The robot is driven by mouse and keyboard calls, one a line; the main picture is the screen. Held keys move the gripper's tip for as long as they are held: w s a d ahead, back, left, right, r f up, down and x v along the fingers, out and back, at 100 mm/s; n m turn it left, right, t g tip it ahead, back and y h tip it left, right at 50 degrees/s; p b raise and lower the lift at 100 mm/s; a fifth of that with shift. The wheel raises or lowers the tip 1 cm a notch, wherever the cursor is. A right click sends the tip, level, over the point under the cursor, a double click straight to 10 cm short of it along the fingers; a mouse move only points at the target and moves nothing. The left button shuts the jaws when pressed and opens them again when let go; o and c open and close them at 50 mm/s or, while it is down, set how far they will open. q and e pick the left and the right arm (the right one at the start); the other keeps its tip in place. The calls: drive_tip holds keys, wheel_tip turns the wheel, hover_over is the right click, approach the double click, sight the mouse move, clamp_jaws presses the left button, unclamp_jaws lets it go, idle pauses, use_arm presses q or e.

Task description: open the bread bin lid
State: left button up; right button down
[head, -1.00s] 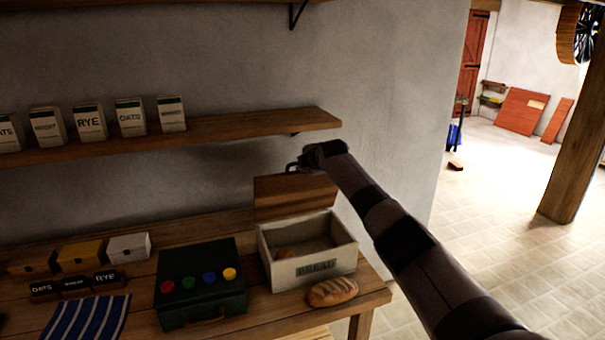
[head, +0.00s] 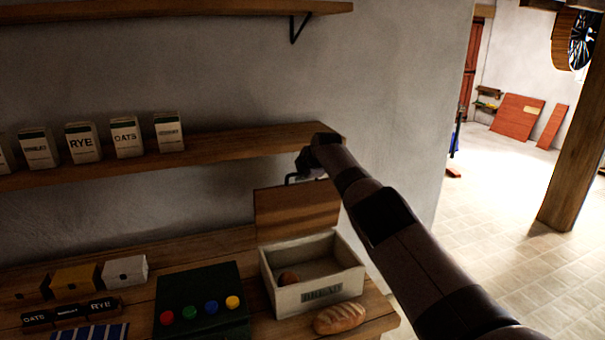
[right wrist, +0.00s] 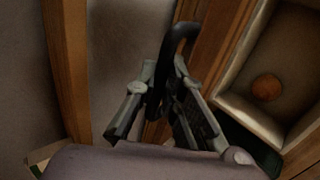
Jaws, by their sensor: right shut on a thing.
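The cream bread bin (head: 318,292) stands on the wooden counter in the head view, its front marked BREAD. Its wooden lid (head: 297,212) stands raised, about upright, along the bin's back edge, and the inside is exposed. A round brown bun (head: 289,279) lies inside; it also shows in the right wrist view (right wrist: 266,87). My right gripper (head: 301,172) is at the lid's top edge. In the right wrist view its fingers (right wrist: 172,95) are shut on the dark lid handle (right wrist: 180,38). My left gripper is not in view.
A bread loaf (head: 340,318) lies in front of the bin. A dark green box with coloured knobs (head: 200,295) is to its left. A wall shelf (head: 240,143) with several cartons runs above, its right end close to my right arm. Open floor lies at right.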

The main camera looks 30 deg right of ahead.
drive_tip(key=shift+s+f, duration=0.1)
drive_tip(key=shift+f, duration=0.15)
drive_tip(key=c, duration=1.8)
unclamp_jaws()
drive_tip(key=shift+o, duration=0.6)
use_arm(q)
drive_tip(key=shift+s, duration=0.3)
use_arm(e)
drive_tip(key=shift+r, duration=0.1)
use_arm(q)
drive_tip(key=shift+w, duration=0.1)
use_arm(e)
drive_tip(key=shift+s+r, duration=0.1)
drive_tip(key=shift+r, duration=0.1)
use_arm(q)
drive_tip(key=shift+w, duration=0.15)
use_arm(e)
drive_tip(key=v, duration=1.1)
drive_tip(key=shift+s+r, duration=0.2)
